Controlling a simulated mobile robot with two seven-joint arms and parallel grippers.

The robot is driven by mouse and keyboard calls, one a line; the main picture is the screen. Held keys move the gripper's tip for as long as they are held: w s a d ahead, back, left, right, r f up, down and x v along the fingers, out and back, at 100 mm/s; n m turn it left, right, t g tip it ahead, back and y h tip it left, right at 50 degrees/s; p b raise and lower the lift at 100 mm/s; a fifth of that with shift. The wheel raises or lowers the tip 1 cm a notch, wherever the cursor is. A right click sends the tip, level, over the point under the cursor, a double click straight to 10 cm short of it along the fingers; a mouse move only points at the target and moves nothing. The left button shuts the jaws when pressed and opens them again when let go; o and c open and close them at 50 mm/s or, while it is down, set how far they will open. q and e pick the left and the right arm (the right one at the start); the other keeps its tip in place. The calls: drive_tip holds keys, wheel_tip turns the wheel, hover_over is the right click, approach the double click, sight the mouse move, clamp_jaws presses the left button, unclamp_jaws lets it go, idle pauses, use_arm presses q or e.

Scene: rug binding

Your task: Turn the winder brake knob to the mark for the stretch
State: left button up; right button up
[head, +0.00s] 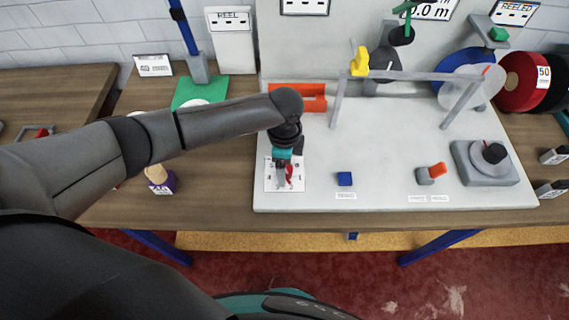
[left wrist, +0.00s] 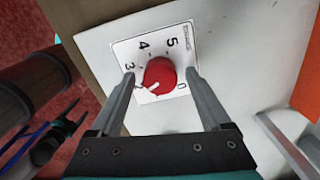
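The red winder brake knob (left wrist: 160,73) sits on a white dial card (left wrist: 150,53) with printed numbers; 4, 5 and 0 are readable. A white pointer line on the knob points to the lower left in the left wrist view, towards a part of the scale I cannot read clearly. My left gripper (left wrist: 160,75) is open, with one finger on each side of the knob and a small gap seen on both sides. In the head view the left gripper (head: 284,167) points down over the card, partly hiding the knob (head: 289,174).
The card lies at the left front of a pale board (head: 385,190). To its right are a blue block (head: 344,179), an orange-handled switch (head: 432,173) and a grey unit with a black knob (head: 494,153). An orange bracket (head: 312,104) stands behind. A purple-based object (head: 161,184) is left.

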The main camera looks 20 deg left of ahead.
use_arm(q)
clamp_jaws()
idle(0.4)
drive_tip(key=shift+r+n+p, duration=0.15)
drive_tip(key=shift+n+p, duration=0.35)
drive_tip(key=shift+p, duration=0.3)
drive_tip(key=n+p, duration=0.6)
drive_tip(key=shift+n+p, duration=0.7)
drive_tip(key=shift+n, duration=0.6)
